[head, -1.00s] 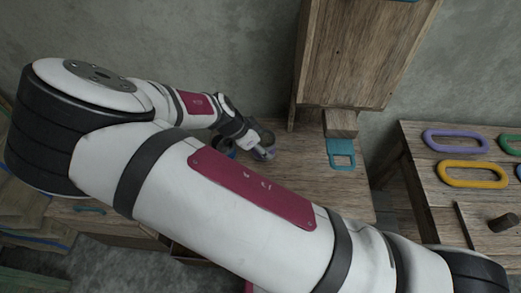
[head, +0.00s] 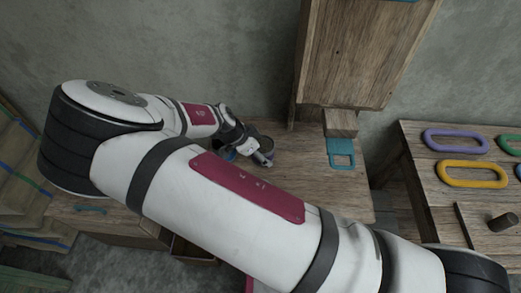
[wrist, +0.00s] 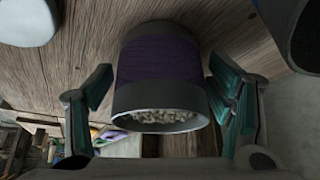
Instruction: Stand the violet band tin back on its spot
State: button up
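The violet band tin (wrist: 158,65) is grey with a wide violet band. It fills the middle of the wrist view, and pale pellets show inside its open mouth. It appears to stand upright on the wooden bench top (head: 312,185). In the head view the tin (head: 267,142) is small and partly hidden by my gripper (head: 258,157). In the wrist view my gripper (wrist: 162,98) has one finger on each side of the tin. The fingers are spread, with narrow gaps beside it; any contact is hard to tell.
A teal tag-like piece (head: 341,154) and a wooden block (head: 341,122) are on the bench's right, below an upright wooden panel (head: 350,55). Yellow (head: 472,174) and violet (head: 455,140) rings lie on another table. A pale rounded object (wrist: 28,20) is near the tin.

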jog(key=shift+r, duration=0.15)
jog(key=v, duration=1.2)
jog(key=s+d+r+n+g+y, duration=0.1)
jog(key=s+d+r+n+y, duration=0.25)
jog(key=d+r, duration=0.5)
jog(key=s+d+r+n+g+y, duration=0.2)
jog(key=s+d+r+y, duration=0.3)
jog(key=r, duration=0.7)
jog(key=s+d+r+n+t+h, duration=0.3)
jog(key=s+d+r+n+t, duration=0.2)
jog(key=s+d+r, duration=0.5)
jog(key=shift+s+d+r+n, duration=0.35)
jog(key=shift+s+d+n, duration=0.55)
jog(key=shift+d, duration=0.35)
